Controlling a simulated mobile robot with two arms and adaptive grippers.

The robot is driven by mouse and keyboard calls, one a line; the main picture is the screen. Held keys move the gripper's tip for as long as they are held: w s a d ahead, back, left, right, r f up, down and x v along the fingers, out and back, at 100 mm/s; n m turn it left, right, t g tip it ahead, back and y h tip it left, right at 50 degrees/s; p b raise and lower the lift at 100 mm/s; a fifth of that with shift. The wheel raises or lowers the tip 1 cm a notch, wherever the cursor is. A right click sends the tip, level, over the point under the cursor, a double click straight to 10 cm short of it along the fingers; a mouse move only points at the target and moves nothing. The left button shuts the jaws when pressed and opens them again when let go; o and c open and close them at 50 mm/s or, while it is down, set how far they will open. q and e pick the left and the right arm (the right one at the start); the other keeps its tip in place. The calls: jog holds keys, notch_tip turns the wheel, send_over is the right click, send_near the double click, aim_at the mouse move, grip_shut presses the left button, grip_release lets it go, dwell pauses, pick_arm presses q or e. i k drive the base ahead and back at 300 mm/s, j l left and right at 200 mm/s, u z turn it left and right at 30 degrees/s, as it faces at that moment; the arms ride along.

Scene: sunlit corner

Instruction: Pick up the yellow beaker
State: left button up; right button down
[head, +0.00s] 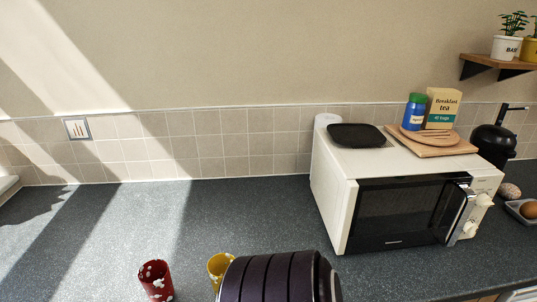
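The yellow beaker (217,264) stands on the dark grey countertop near the bottom edge of the head view, left of centre. Its open rim faces up. Its lower right part is hidden behind a dark ribbed object (272,279). Neither of my grippers is in view.
A red beaker with white patches (156,281) stands left of the yellow one, with a gap between. A white microwave (333,197) stands to the right, with a board (426,148) and other items on top. The countertop (130,225) behind the beakers is clear.

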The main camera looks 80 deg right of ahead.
aim_at(218, 264)
jog(key=z, duration=0.4)
jog(key=l+z, duration=0.1)
jog(key=z, duration=1.15)
jog(key=l+z, duration=0.1)
jog(key=z, duration=0.3)
